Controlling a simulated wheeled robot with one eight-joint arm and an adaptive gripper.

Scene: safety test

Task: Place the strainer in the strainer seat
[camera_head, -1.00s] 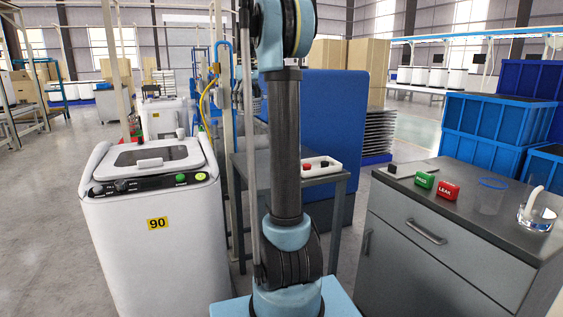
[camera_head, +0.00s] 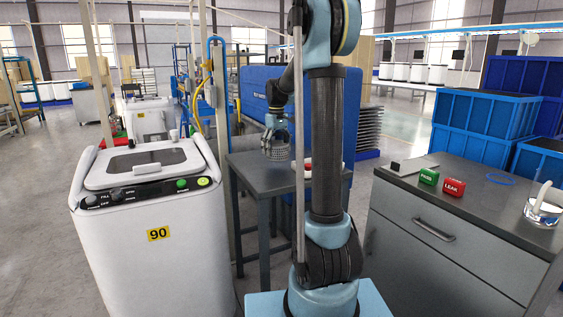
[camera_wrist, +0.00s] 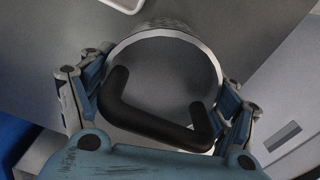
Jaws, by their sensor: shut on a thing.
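My gripper (camera_head: 275,133) is shut on the strainer (camera_head: 278,152), a grey metal mesh cup with a bright rim and a black handle. In the head view it hangs above the grey side table, left of my arm column. In the wrist view the gripper's fingers (camera_wrist: 160,105) lie on either side of the strainer (camera_wrist: 190,45), and the black handle (camera_wrist: 150,122) crosses between them. I cannot make out the strainer seat in either view. The white washer-like machine (camera_head: 150,235), marked 90, stands at the left with its lid down.
The grey table (camera_head: 262,183) bears a white tray, partly hidden behind my arm. A grey cabinet (camera_head: 420,260) at the right bears a green box (camera_head: 428,177), a red box (camera_head: 453,188) and a glass vessel (camera_head: 541,211). Blue crates (camera_head: 490,115) stand behind it.

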